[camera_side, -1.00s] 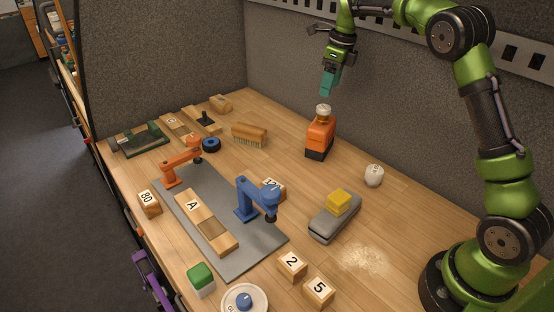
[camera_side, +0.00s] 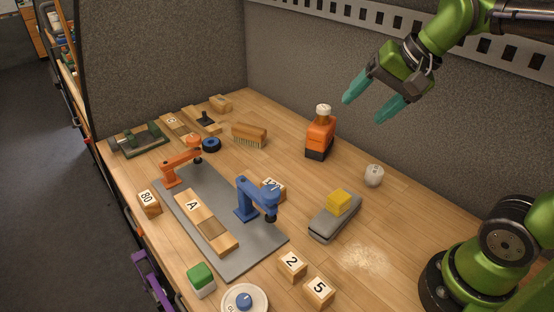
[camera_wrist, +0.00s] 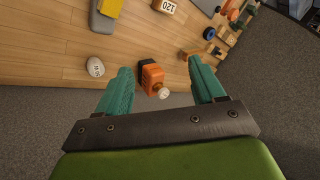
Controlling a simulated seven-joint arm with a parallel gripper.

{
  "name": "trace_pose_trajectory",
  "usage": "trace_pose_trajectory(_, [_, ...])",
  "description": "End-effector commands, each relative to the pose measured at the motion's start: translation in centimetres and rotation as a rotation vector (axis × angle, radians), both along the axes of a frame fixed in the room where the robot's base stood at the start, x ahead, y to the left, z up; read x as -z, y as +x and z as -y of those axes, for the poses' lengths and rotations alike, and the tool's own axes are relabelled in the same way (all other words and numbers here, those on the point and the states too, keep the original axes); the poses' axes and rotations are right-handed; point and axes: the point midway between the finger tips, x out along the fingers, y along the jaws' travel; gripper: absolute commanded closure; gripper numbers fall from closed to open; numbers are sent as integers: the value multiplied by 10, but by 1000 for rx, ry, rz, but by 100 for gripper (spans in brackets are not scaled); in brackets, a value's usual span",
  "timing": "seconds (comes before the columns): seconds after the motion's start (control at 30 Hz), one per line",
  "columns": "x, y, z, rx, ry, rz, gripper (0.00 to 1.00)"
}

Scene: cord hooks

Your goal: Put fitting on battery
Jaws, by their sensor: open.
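An orange block with a black base (camera_side: 319,141), which looks like the battery, stands upright near the back wall. A pale round cap (camera_side: 323,110), possibly the fitting, sits on top of it. In the wrist view the orange block (camera_wrist: 150,74) and its cap (camera_wrist: 164,94) show between my fingers. My gripper (camera_side: 367,106) is open and empty, with teal fingers spread, raised above the table to the right of the block. It touches nothing.
A white round object (camera_side: 373,175) lies right of the orange block. A yellow block (camera_side: 339,202) rests on a grey case (camera_side: 334,220). A wooden brush (camera_side: 249,134) lies left. Orange (camera_side: 182,162) and blue (camera_side: 258,199) clamp-like pieces stand on a grey mat (camera_side: 239,258).

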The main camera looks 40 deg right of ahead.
Motion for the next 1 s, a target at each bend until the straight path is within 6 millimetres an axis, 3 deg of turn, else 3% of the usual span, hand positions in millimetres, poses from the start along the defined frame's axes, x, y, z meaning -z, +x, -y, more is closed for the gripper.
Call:
trace_pose_trajectory(0.03, [8,-18,-8,-104,-59,49,32])
trace_pose_trajectory(0.1, [19,-35,-15,-226,-137,101,32])
trace_pose_trajectory(0.27, [37,-56,-23,-383,-248,168,32])
trace_pose_trajectory(1.0, [40,-59,-24,-414,-271,180,32])
